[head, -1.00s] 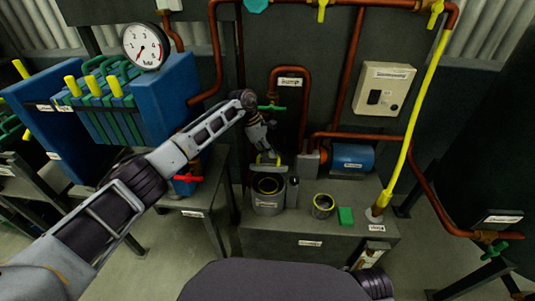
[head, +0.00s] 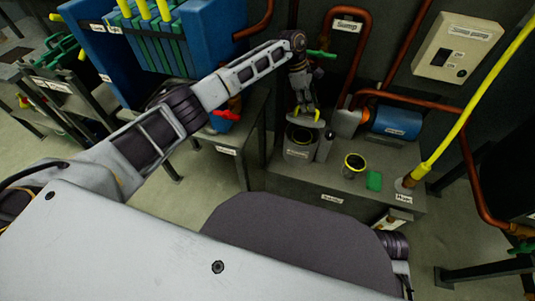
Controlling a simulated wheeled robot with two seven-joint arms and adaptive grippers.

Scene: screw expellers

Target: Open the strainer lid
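The strainer (head: 298,152) is a grey labelled vessel on the dark bench, with a round dark opening showing on top. Its lid with a yellow handle (head: 308,110) appears raised and tilted at the back of the opening. My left gripper (head: 304,103) reaches down from behind and is right at the yellow handle. The fingers are small and dark here, so I cannot tell whether they are closed on it. My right gripper is not in view.
A blue motor (head: 396,122), copper pipes and a yellow hose (head: 470,98) lie behind and right. A red-handled valve (head: 227,115) is left.

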